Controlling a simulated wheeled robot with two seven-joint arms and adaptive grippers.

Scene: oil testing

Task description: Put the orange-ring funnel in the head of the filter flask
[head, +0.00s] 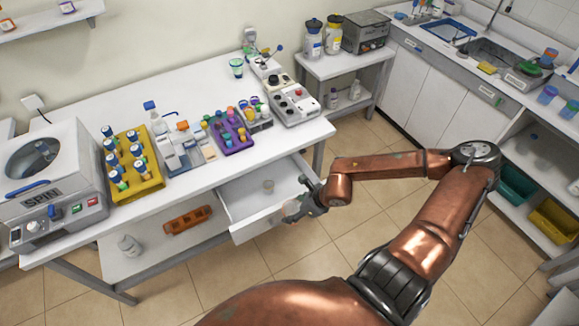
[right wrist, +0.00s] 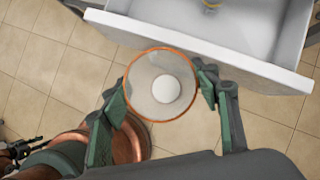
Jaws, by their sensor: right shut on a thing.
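The orange-ring funnel (right wrist: 160,85) is a pale cup with an orange rim, seen from above in the right wrist view. My right gripper (right wrist: 165,92) has its green-padded fingers on either side of it and is shut on it. In the head view my right gripper (head: 304,203) holds the funnel (head: 291,208) at the front of the open drawer, over its front edge or just outside it. I cannot make out the filter flask for certain; a blue-topped vessel (head: 154,118) stands on the table. My left gripper is not in view.
The open drawer (head: 245,207) holds a small clear item (head: 268,186). On the table (head: 190,97) stand a centrifuge (head: 50,175), a yellow vial rack (head: 135,178), a purple rack (head: 228,136) and a grey instrument (head: 294,103). The floor right of the drawer is clear.

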